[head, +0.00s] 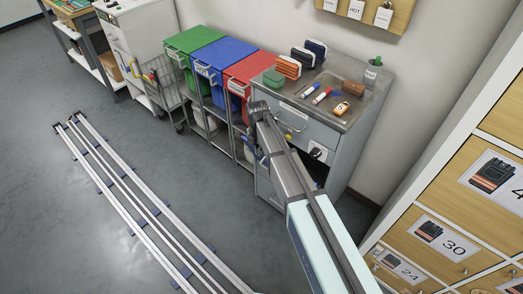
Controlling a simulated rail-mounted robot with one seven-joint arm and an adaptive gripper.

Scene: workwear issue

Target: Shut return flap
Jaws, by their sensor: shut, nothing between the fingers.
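The grey metal cabinet (347,138) stands against the wall right of the middle in the head view. Its upper front has a drawer with a bar handle (292,127) and a small white label with a dark mark (318,153). A dark opening (320,174) shows low on the front, partly covered by my arm. I cannot tell for sure which panel is the return flap or how far it stands open. My arm reaches up from the bottom right across the cabinet front.
Green (188,41), blue (223,54) and red (247,73) lidded bins stand left of the cabinet. A wire trolley (161,84) is beside them. Numbered wooden drawers (436,240) are at right. Floor rails (140,200) run at left.

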